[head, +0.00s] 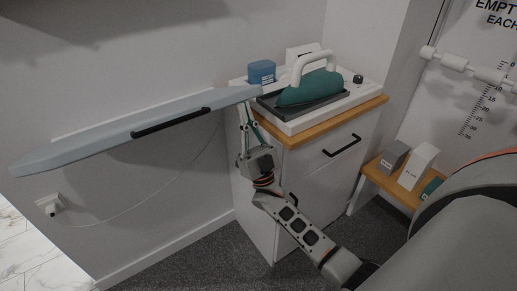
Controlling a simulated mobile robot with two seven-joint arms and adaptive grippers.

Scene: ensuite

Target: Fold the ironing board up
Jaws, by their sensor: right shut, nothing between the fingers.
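The ironing board (90,145) is a long pale blue-grey board, unfolded and roughly level. It reaches left along the wall from the cabinet (318,165), with its rounded free end at the far left. A black bar handle (170,122) runs along its near side edge. My right gripper (246,108) points up at the board's right end, beside the cabinet corner. Its fingers are shut with nothing between them. The tips are close under the board's edge; I cannot tell whether they touch it. My left gripper is out of view.
A teal iron (312,88) with a white handle rests on a dark tray on the cabinet top. A blue container (262,72) stands behind it. Boxes sit on a low wooden shelf (387,182) at right. A wall socket (50,205) has a trailing cord. Floor below the board is clear.

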